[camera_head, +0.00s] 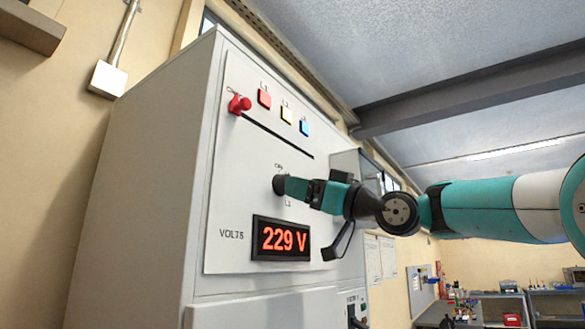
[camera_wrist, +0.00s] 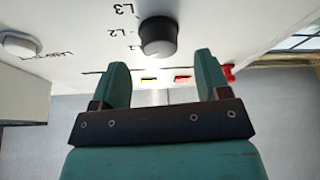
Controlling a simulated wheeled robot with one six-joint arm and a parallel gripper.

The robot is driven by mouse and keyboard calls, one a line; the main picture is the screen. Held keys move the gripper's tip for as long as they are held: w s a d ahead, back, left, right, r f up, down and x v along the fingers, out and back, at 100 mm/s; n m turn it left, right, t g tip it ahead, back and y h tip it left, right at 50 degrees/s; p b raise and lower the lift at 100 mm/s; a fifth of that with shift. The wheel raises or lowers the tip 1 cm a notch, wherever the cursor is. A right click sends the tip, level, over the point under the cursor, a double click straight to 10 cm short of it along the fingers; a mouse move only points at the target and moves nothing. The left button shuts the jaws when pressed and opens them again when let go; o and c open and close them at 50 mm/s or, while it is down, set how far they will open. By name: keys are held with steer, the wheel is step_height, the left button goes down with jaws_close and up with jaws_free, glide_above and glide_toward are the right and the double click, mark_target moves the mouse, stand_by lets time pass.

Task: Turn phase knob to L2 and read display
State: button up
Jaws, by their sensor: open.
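The dark round phase knob (camera_wrist: 158,36) sits on the white panel, with the labels L3, L2 and L1 printed to its left in the wrist view. In the head view the knob (camera_head: 279,185) shows at my gripper's tip, partly hidden. My gripper (camera_wrist: 160,68) is open, and its two fingers point at the panel. The knob lies ahead of the gap between the fingertips, and neither finger visibly touches it. I cannot tell which label the knob points to. The display (camera_head: 281,239) reads 229 V in red digits beside the word VOLTS.
A red handle (camera_head: 240,104) sits at the upper left of a dark slot on the cabinet (camera_head: 150,190). Red (camera_head: 264,99), yellow (camera_head: 286,115) and blue (camera_head: 304,128) lamps stand above the knob. A dark bent lever (camera_head: 339,243) sits right of the display, below my arm.

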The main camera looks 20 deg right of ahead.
steer(key=shift+p+x, duration=0.65)
steer(key=shift+x, duration=1.05)
steer(key=c, duration=0.9)
steer(key=shift+m+h, duration=0.3)
steer(key=shift+m, duration=0.1)
steer(key=m+t+h, duration=0.1)
steer(key=m, duration=0.3)
steer(key=m+t+h+b, duration=0.1)
steer(key=m+h, duration=0.1)
steer(key=m, duration=0.2)
steer(key=m+t+h+b, duration=0.1)
steer(key=m+h, duration=0.1)
steer(key=m, duration=0.2)
steer(key=shift+s+a, duration=0.1)
steer(key=shift+h, duration=0.3)
